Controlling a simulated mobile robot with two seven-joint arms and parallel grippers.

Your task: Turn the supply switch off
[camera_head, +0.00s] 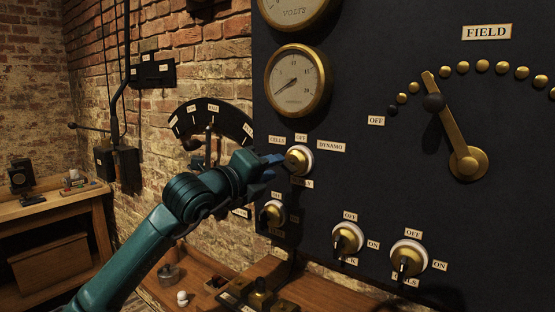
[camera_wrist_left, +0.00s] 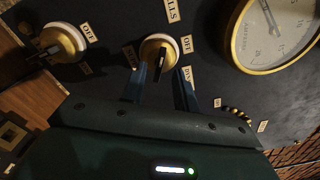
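The supply switch (camera_head: 299,160) is a brass knob with a pale ring on the dark panel, with CELLS, OFF and DYNAMO labels above it. The label below it is partly hidden. My left gripper (camera_head: 279,161) is right at the knob's left side in the head view. In the left wrist view its two blue fingers (camera_wrist_left: 161,78) are apart, with the supply switch (camera_wrist_left: 160,48) and its black lever showing between and just beyond the tips. I cannot tell whether they touch it or which label the lever points to. My right gripper is not in view.
Below are three similar switches: one at lower left (camera_head: 271,214), one in the middle (camera_head: 347,239) and one at right (camera_head: 407,257). A round gauge (camera_head: 298,79) hangs above. The FIELD lever (camera_head: 450,120) is at right. A wooden bench (camera_head: 200,272) stands below the panel.

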